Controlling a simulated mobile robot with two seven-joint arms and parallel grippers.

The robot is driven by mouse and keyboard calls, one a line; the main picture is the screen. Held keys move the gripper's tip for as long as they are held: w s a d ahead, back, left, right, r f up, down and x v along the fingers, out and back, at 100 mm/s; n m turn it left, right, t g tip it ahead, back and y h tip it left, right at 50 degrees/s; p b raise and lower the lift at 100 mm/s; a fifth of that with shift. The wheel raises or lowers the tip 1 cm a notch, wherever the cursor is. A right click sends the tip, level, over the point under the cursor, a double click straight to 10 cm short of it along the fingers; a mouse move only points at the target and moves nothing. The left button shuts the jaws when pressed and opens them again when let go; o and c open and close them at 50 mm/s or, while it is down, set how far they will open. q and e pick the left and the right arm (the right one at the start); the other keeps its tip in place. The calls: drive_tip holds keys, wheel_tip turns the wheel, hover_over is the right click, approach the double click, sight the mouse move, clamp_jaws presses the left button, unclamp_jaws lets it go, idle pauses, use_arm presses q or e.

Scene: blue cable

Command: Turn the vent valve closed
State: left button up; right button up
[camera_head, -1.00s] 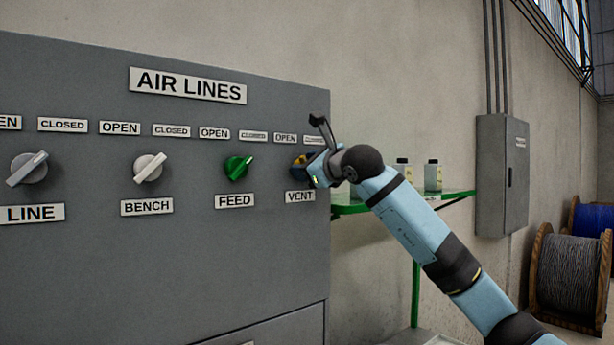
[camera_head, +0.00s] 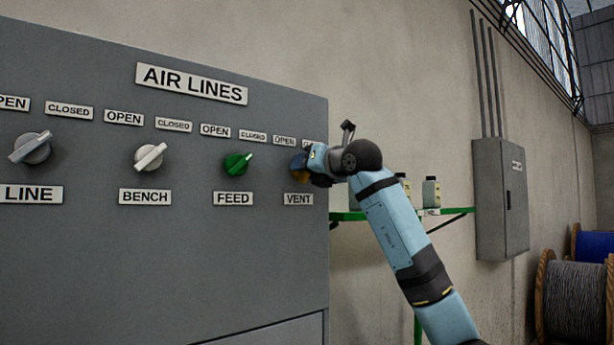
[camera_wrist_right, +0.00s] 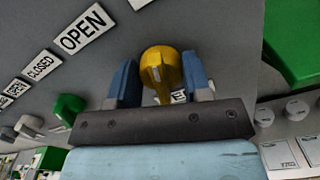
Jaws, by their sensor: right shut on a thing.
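The vent valve is a yellow knob (camera_wrist_right: 161,72) on the grey panel, above the VENT label (camera_head: 298,199). In the head view my right gripper (camera_head: 301,166) covers most of the knob, and only a bit of yellow shows. The OPEN plate (camera_wrist_right: 83,29) shows at upper left there. The CLOSED plate above the vent knob is mostly hidden behind my arm in the head view. My left gripper is not in view.
The panel also carries a green FEED knob (camera_head: 237,164), a white BENCH knob (camera_head: 150,157) and a grey LINE knob (camera_head: 31,148). Right of the panel is a green shelf (camera_head: 455,211) with bottles (camera_head: 431,192). A grey wall box (camera_head: 501,199) and cable spools (camera_head: 572,295) stand farther right.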

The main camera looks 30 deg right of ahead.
drive_tip(key=m+b, duration=0.1)
drive_tip(key=m, duration=0.2)
drive_tip(key=shift+d, duration=0.1)
drive_tip(key=shift+m, duration=0.7)
drive_tip(key=shift+m+b, duration=0.3)
drive_tip(key=shift+m, duration=0.3)
drive_tip(key=o, duration=0.9)
